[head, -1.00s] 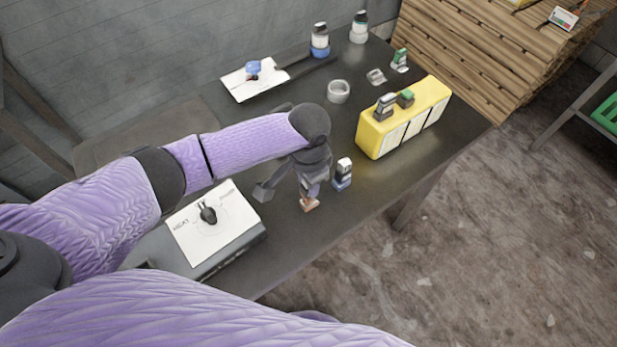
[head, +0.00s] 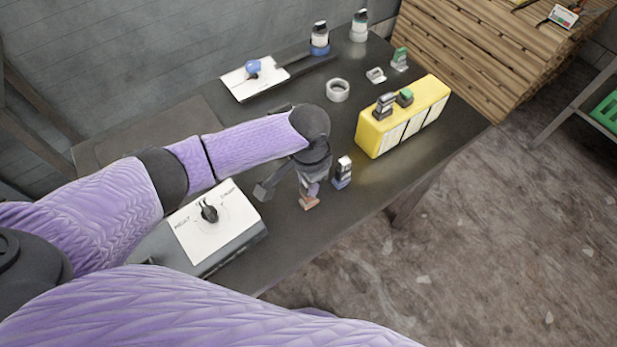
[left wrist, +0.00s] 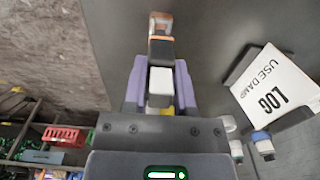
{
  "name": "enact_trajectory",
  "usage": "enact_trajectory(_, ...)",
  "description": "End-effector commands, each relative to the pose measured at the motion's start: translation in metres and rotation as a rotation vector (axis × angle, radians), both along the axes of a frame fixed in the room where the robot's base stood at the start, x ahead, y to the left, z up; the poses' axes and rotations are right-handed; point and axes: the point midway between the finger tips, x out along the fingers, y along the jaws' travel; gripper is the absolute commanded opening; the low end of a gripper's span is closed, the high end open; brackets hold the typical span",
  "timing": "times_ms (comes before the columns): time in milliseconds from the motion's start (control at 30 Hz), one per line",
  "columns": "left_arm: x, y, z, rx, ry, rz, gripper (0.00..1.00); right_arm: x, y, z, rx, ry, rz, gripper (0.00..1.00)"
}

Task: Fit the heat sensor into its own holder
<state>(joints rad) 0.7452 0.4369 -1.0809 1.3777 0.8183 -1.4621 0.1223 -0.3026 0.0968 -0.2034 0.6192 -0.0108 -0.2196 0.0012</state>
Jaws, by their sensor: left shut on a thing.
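My left gripper (head: 312,184) points down over the near edge of the dark table. It is shut on a small dark piece with an orange end (head: 309,203). The orange end also shows past the fingertips in the left wrist view (left wrist: 160,27). It may be the heat sensor; no label on it is readable. A white-topped piece with a dark and blue body (head: 343,172) stands upright just right of the gripper. The yellow block (head: 377,142), with pale panels on its front, carries a dark piece and a green piece on top. My right gripper is not in view.
A white ring (head: 338,90), a white board (head: 240,84) and bottles (head: 319,39) are farther back. The table between ring and gripper is clear.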

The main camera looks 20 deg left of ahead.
Motion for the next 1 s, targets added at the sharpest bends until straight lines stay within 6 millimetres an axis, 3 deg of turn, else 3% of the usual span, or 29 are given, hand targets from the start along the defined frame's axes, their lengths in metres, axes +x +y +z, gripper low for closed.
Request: enact_trajectory(1000, 0.0, 0.0, -0.023, 0.0, 0.0, 0.001, 0.0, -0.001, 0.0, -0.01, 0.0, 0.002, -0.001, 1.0)
